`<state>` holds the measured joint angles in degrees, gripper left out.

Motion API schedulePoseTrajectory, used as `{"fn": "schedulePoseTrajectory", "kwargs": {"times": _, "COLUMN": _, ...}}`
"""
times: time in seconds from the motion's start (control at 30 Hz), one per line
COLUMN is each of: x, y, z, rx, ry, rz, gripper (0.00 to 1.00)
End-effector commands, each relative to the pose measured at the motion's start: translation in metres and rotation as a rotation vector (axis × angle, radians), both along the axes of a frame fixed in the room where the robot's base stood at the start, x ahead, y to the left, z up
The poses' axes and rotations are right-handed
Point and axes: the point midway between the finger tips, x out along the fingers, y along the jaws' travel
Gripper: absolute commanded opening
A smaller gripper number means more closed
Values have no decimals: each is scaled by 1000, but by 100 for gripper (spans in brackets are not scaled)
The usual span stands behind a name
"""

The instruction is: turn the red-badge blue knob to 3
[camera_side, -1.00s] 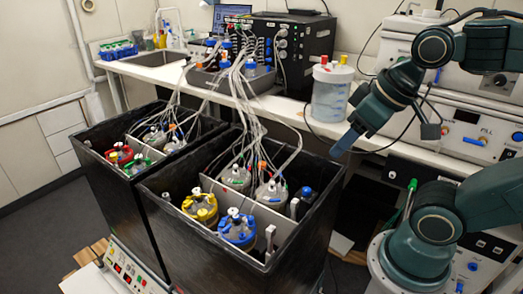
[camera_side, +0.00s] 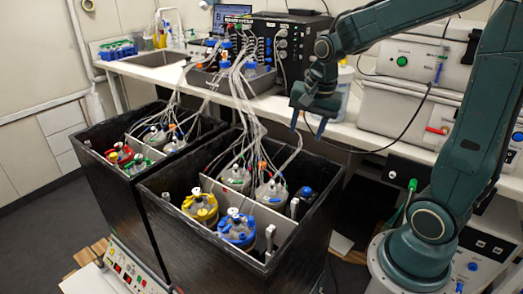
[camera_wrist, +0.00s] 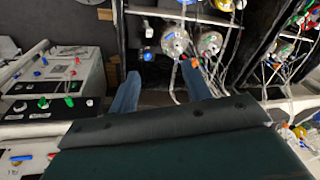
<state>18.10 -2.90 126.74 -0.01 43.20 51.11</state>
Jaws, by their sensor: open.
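My gripper (camera_side: 308,125) is open and empty, fingers pointing down, above the bench front between the tubs and the instruments. Its two blue-grey fingers also show apart in the wrist view (camera_wrist: 160,85). A blue knob (camera_side: 518,136) sits on an instrument front at the right edge of the side view, partly behind my arm. Another blue knob (camera_side: 472,266) is on a lower unit. I cannot make out which knob has a red badge, nor any scale numbers.
Two black tubs (camera_side: 205,255) hold vessels with yellow, blue (camera_side: 238,230), red and green tops. Loose tubes run up to a black control box (camera_side: 285,50). White instruments (camera_side: 400,105) with a red lever (camera_side: 437,130) stand at right. A clear jar (camera_side: 343,90) is beside my gripper.

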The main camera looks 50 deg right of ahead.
Motion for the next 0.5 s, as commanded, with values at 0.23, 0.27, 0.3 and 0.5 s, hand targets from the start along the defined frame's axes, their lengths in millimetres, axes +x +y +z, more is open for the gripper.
{"fn": "schedulePoseTrajectory", "kwargs": {"times": 0.23, "x": 24, "y": -42, "z": -43, "rx": 69, "ry": 56, "rz": -323, "gripper": 48}}
{"fn": "schedulePoseTrajectory", "kwargs": {"times": 0.27, "x": 26, "y": -47, "z": -49, "rx": 76, "ry": 62, "rz": -363, "gripper": 48}}
{"fn": "schedulePoseTrajectory", "kwargs": {"times": 0.3, "x": 28, "y": -54, "z": -56, "rx": 86, "ry": 71, "rz": -415, "gripper": 48}}
{"fn": "schedulePoseTrajectory", "kwargs": {"times": 0.5, "x": 37, "y": -88, "z": -98, "rx": 129, "ry": 110, "rz": -675, "gripper": 48}}
